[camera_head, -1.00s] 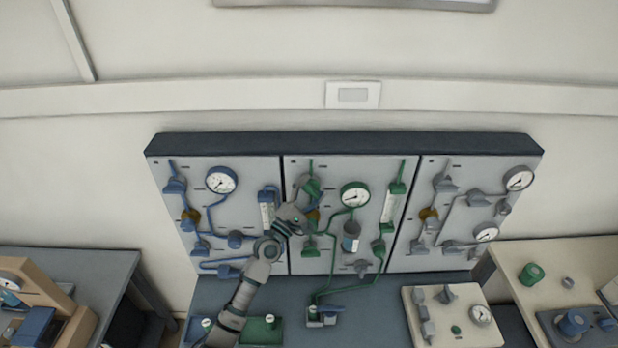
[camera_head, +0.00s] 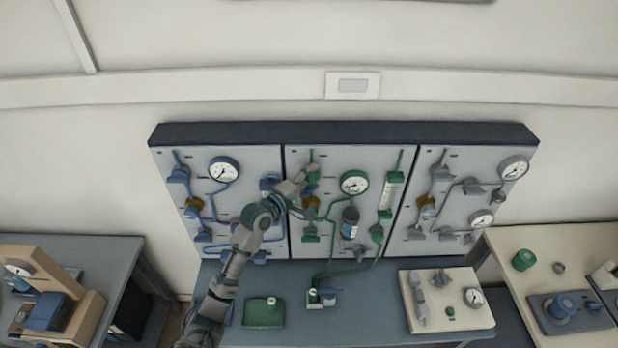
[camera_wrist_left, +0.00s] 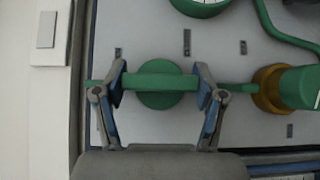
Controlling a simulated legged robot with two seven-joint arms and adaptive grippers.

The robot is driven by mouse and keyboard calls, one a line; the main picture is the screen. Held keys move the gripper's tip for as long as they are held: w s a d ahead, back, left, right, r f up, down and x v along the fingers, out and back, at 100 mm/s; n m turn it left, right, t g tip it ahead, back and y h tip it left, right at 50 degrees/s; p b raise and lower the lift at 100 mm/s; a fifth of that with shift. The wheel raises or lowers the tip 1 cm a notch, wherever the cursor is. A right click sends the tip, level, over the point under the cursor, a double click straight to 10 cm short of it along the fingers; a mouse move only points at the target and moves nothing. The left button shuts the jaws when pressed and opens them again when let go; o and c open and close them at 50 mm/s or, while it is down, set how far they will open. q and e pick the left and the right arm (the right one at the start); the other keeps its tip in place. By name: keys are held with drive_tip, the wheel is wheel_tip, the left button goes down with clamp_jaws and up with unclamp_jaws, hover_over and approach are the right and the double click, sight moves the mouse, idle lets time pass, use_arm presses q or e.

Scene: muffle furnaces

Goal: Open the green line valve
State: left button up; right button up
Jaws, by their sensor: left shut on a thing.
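The green line runs down the middle panel (camera_head: 343,235), with a green valve (camera_head: 313,180) near its top left, partly covered by my left gripper (camera_head: 309,175). In the left wrist view, the valve's green handle (camera_wrist_left: 158,82) is a bar over a round hub, lying in line with the green pipe. My left gripper (camera_wrist_left: 160,80) has one finger at each end of the bar and is shut on it. My right gripper is in neither view.
A white-faced green gauge (camera_head: 354,183) sits right of the valve, and a brass-coloured part (camera_head: 311,204) sits below it. The blue line's panel (camera_head: 262,160) is close on the left. A green box (camera_head: 263,312) lies on the bench below.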

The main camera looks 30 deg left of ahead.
use_arm(q)
drive_tip(key=shift+d+f, duration=0.35)
drive_tip(key=shift+f, duration=0.1)
drive_tip(key=o, duration=1)
drive_tip(key=shift+o, duration=0.8)
drive_tip(key=shift+d+r, duration=0.1)
drive_tip(key=v, duration=1.1)
drive_tip(key=shift+s+d+r, duration=0.25)
drive_tip(key=shift+s+r, duration=0.05)
drive_tip(key=shift+s, duration=0.15)
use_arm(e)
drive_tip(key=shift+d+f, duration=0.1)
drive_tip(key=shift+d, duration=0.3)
use_arm(q)
drive_tip(key=shift+a, duration=0.15)
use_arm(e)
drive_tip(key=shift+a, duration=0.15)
